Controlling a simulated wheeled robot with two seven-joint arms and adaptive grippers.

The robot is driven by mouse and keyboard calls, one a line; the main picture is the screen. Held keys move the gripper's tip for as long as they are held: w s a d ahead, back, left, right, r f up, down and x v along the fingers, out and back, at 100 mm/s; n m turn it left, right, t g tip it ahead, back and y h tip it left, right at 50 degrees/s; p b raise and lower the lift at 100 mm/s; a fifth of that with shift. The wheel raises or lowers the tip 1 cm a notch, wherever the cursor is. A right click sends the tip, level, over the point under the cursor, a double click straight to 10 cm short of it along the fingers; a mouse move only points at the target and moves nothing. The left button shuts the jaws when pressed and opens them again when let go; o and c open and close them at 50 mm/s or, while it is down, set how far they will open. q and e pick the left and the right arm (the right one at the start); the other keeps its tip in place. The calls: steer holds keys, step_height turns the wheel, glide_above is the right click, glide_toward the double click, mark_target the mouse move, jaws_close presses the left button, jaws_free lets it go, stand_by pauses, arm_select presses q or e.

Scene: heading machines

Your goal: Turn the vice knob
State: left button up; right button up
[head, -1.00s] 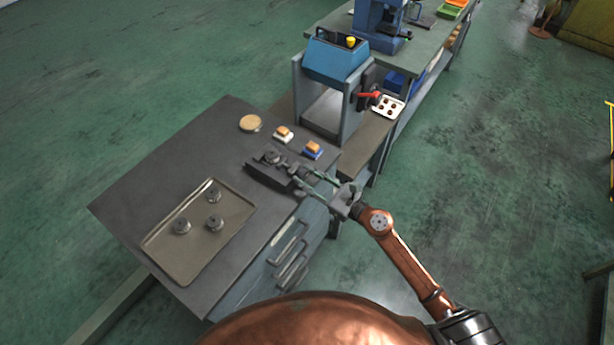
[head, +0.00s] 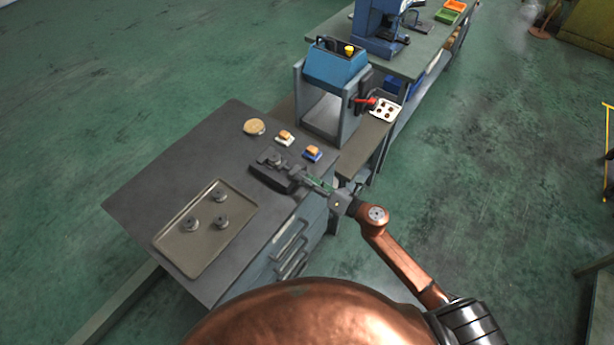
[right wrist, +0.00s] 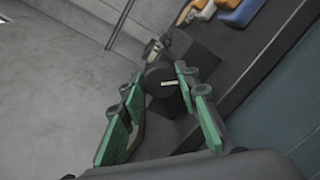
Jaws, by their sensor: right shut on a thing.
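The dark vice (head: 268,176) sits near the right edge of the dark grey bench top, with a round metal part (head: 274,158) at its jaws. Its round black knob (right wrist: 160,76), with a pale cross pin, shows in the right wrist view at the ends of my green-padded fingers. My right gripper (head: 308,181) reaches in from the right and is shut on the knob; it also shows in the right wrist view (right wrist: 158,90). In the head view the fingers largely hide the knob. My left gripper is not in view.
A tray (head: 180,262) with several round metal parts lies at the front left. Two orange-topped blocks, one white-based (head: 284,138) and one blue-based (head: 312,153), and a tan disc (head: 254,127) lie behind the vice. A blue machine (head: 335,65) stands beyond.

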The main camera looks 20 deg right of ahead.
steer(key=m+p, duration=0.2)
steer(key=m, duration=0.1)
steer(key=shift+r, duration=0.1)
steer(key=shift+d+m+p, duration=0.1)
steer(key=shift+m+p, duration=0.65)
steer(key=shift+m, duration=0.55)
steer(key=o, duration=1.2)
steer(key=shift+c, duration=0.2)
